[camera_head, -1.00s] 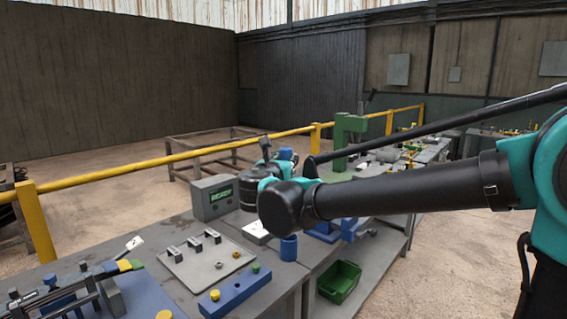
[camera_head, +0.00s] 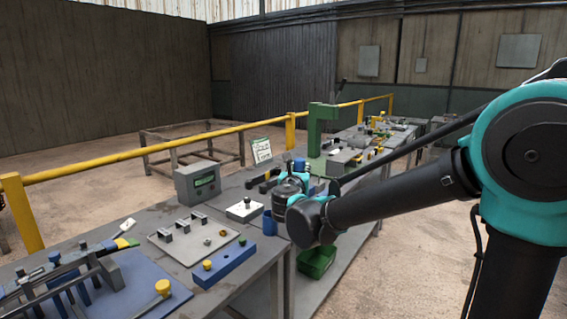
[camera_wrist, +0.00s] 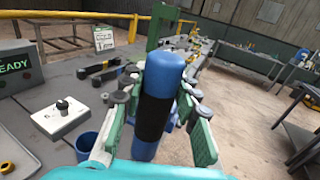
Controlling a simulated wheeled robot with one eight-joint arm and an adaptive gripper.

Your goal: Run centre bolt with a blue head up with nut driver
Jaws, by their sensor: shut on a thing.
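My gripper (camera_wrist: 157,98) is shut on the nut driver (camera_wrist: 164,75), a tool with a rounded blue handle and a black middle band. The tool stands roughly upright between the green-and-grey fingers, and its lower end is hidden. In the head view my gripper (camera_head: 297,178) is above the bench's right edge, with the blue handle end (camera_head: 299,165) showing above it. I cannot make out a centre bolt with a blue head. A rack of dark bars with blue parts (camera_head: 75,275) lies on a blue plate at the lower left, far from my gripper.
A grey box with a green display (camera_head: 198,182), a white block with a knob (camera_head: 244,208) and a blue cup (camera_head: 270,223) stand on the bench. A grey plate (camera_head: 180,248) and blue bar (camera_head: 222,267) lie nearer. A green press (camera_head: 315,125) stands behind; a green bin (camera_head: 316,262) sits below.

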